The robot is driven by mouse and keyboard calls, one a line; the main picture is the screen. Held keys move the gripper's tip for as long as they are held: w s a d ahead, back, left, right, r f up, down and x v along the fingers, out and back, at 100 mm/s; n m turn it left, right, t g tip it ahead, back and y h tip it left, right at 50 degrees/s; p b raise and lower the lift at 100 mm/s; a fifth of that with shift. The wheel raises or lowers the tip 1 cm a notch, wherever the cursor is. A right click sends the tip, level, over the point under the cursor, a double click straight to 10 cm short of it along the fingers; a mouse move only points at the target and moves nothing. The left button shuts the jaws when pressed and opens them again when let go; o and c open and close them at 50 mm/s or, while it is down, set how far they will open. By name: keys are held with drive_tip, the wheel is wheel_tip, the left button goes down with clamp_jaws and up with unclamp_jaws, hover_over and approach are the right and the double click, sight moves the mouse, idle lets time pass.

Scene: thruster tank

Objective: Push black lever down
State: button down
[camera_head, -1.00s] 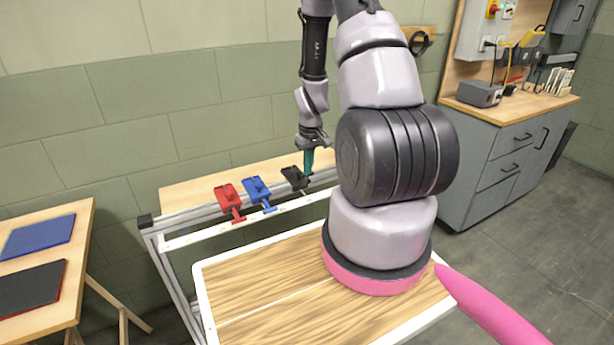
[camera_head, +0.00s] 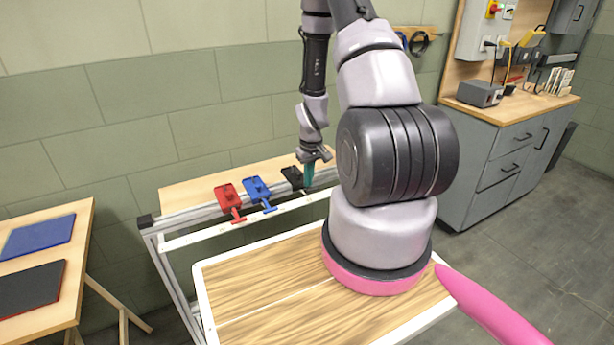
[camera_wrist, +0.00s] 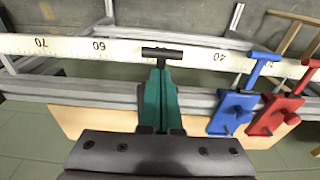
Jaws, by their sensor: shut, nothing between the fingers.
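The black lever (camera_head: 291,176) is the rightmost of the levers on the metal rail in the head view. Its T-shaped handle (camera_wrist: 162,53) shows in the wrist view just beyond my fingertips; most of its base is hidden behind my fingers there. My gripper (camera_head: 309,182) has teal fingers, shut together and empty, pointing down at the lever. In the wrist view my gripper (camera_wrist: 160,75) lines up with the handle's stem. I cannot tell whether the fingertips touch it.
A blue lever (camera_head: 256,188) and a red lever (camera_head: 228,197) stand left of the black one in the head view. A white ruler strip (camera_wrist: 105,47) runs along the rail's front. A wooden-topped table (camera_head: 270,290) is in front of the rail.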

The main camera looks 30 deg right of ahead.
drive_tip(key=s, duration=0.1)
drive_tip(key=s+r, duration=0.1)
drive_tip(key=shift+s+d, duration=0.1)
drive_tip(key=shift+s, duration=0.3)
wheel_tip(320, 180, up, 11)
drive_tip(key=s, duration=0.1)
drive_tip(key=shift+f, duration=0.15)
idle(0.5)
drive_tip(key=s+a+r+m+t, duration=0.1)
drive_tip(key=a+r, duration=0.2)
drive_tip(key=r, duration=0.7)
drive_tip(key=a+r+m+t, duration=0.1)
drive_tip(key=a+r+t, duration=0.15)
drive_tip(key=r, duration=0.65)
drive_tip(key=s+a+r+m+t+y, duration=0.1)
drive_tip(key=s+a+r, duration=0.3)
drive_tip(key=s+r, duration=0.3)
drive_tip(key=s+a+r+m+t+y, duration=0.1)
drive_tip(key=s+a+r, duration=0.3)
drive_tip(key=r, duration=0.5)
drive_tip(key=s, duration=0.2)
drive_tip(key=shift+s+m, duration=0.3)
drive_tip(key=shift+s, duration=0.1)
